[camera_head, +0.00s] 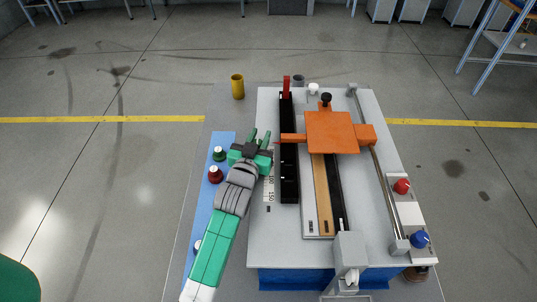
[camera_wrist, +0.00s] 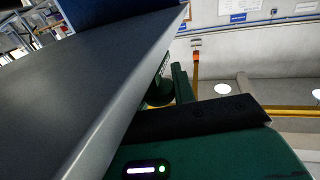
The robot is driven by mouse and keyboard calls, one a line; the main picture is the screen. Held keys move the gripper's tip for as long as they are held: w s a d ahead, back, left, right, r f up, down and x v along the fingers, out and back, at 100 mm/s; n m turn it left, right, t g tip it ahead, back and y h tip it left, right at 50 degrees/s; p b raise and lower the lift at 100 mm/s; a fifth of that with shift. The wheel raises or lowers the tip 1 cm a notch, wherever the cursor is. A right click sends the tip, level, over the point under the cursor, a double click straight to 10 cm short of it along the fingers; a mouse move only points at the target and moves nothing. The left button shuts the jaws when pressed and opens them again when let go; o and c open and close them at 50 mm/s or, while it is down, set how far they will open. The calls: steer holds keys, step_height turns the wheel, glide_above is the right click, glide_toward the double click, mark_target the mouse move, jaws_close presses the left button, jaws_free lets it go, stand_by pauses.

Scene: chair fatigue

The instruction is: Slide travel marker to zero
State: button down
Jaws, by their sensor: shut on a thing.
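My gripper (camera_head: 261,136) is at the left edge of the light grey machine plate, above the upper end of a white scale strip (camera_head: 269,190). The figures 100 and 150 show on the strip; its upper part is hidden by my gripper. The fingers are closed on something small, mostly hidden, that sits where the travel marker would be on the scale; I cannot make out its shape. In the wrist view, the dark green fingers (camera_wrist: 168,88) are close beside a grey slab edge (camera_wrist: 120,120). An orange carriage (camera_head: 331,132) has an arm reaching left towards the gripper.
A black slotted rail (camera_head: 289,170) stands right of the gripper, with a red upright (camera_head: 286,86) at its far end. A blue strip at left carries a green knob (camera_head: 219,154) and a red knob (camera_head: 215,175). A yellow cup (camera_head: 237,86) stands at the back left.

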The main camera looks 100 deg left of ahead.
steer(key=shift+a, duration=0.3)
steer(key=shift+s+f, duration=0.1)
steer(key=c, duration=1.5)
jaws_free()
steer(key=shift+c, duration=0.2)
steer(key=o, duration=0.4)
steer(key=shift+a, duration=0.15)
steer(key=s+d, duration=0.1)
steer(key=d, duration=0.6)
steer(key=shift+d, duration=0.4)
